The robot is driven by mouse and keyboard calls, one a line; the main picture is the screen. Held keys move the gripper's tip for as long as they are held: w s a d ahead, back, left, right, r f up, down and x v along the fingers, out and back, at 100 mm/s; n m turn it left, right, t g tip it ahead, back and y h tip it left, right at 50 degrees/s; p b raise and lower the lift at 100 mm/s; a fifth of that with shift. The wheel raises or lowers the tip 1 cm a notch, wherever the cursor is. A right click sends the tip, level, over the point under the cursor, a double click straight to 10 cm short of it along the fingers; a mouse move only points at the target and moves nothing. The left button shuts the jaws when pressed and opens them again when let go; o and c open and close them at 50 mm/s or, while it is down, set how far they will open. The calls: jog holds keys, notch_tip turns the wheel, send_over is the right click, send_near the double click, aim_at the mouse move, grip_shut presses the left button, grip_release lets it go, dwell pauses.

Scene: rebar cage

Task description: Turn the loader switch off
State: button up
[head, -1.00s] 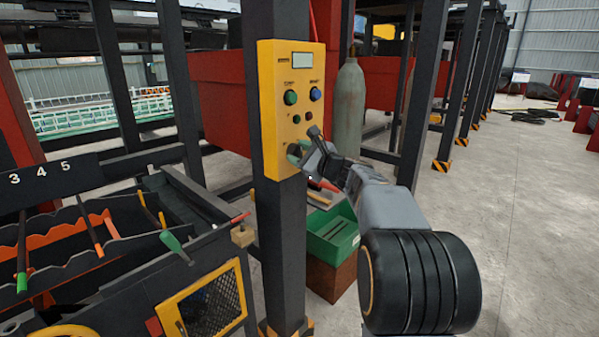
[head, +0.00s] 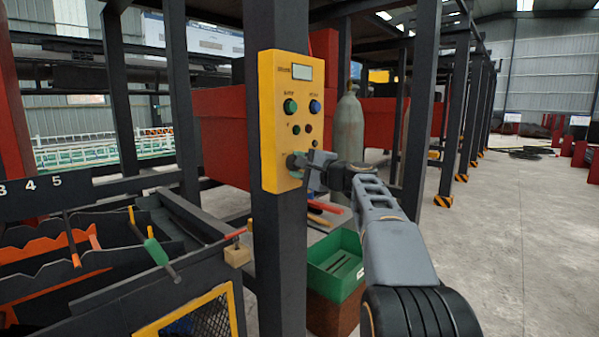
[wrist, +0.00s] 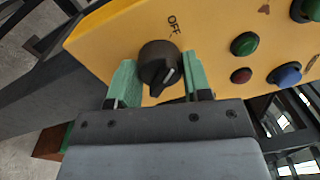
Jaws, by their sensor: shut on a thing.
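The yellow switch panel (head: 276,140) is fixed to a dark upright post. Its black rotary loader switch (wrist: 158,62) is low on the panel, with the word OFF (wrist: 173,24) printed beside it in the wrist view. A pale mark on the knob lies on the side away from that word. My gripper (wrist: 161,66) is shut on the knob, one green finger pad on each side of it. In the head view my gripper (head: 304,163) is at the panel's lower part and hides most of the knob.
Green (head: 290,105) and blue (head: 315,106) buttons sit higher on the panel, with smaller ones below. A grey gas cylinder (head: 348,128) stands behind. A green bin (head: 335,262) is below my arm. A tool rack (head: 120,245) stands left; open floor lies right.

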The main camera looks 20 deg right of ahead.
dwell(0.6)
jog(key=o, duration=0.9)
jog(key=shift+s, duration=0.1)
jog(key=v, duration=1.3)
jog(key=shift+s+d+b, duration=0.1)
jog(key=shift+s+b, duration=0.2)
jog(key=shift+s, duration=0.05)
